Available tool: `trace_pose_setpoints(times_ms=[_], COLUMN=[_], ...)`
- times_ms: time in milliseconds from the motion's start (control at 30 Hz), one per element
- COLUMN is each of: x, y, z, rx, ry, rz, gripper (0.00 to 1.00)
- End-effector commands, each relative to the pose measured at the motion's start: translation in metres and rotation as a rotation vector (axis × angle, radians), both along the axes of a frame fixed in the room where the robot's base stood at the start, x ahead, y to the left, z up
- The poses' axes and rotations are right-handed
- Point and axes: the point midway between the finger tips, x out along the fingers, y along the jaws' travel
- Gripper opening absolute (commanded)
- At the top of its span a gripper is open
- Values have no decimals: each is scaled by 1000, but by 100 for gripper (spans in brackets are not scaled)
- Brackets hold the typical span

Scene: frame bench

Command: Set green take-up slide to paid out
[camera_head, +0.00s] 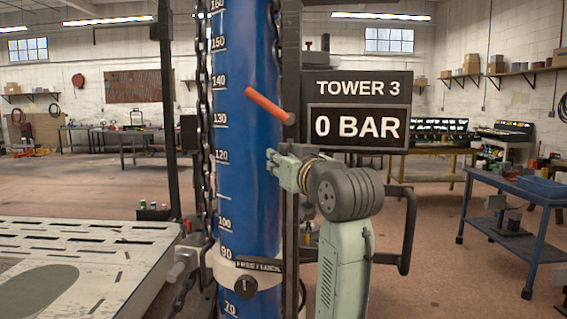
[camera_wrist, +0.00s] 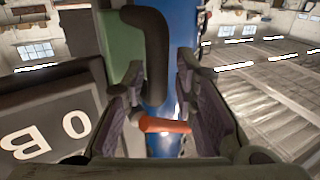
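A green block (camera_wrist: 118,45) with a thick black curved handle (camera_wrist: 155,50) shows at the top of the wrist view, beside the blue column; it looks like the take-up slide. In the head view I cannot make it out; my arm covers that area. My gripper (camera_wrist: 158,78) is open, its two dark fingers spread, with the end of the black handle appearing between them. I cannot tell whether they touch it. In the head view my pale green gripper (camera_head: 273,163) is in front of the blue column's right edge, below the orange lever.
The blue scaled column (camera_head: 238,190) has an orange lever (camera_head: 268,105), which also shows between my fingers in the wrist view (camera_wrist: 165,125). A chain (camera_head: 203,100) hangs left of it. A "TOWER 3, 0 BAR" sign (camera_head: 357,90) is close right. A slotted platform (camera_head: 90,245) lies left.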

Motion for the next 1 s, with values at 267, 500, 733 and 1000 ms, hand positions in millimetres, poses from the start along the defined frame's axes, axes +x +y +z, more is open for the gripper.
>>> trace_pose_setpoints(times_ms=[267,500,733,1000], x=[1,-9,-51,-97], y=[0,-5,-22,-39], z=[-2,-2,-2,-2], rx=[-1,-1,-2,0], ry=[5,4,1,3], rz=[0,-1,-4,-1], gripper=[35,35,35,35])
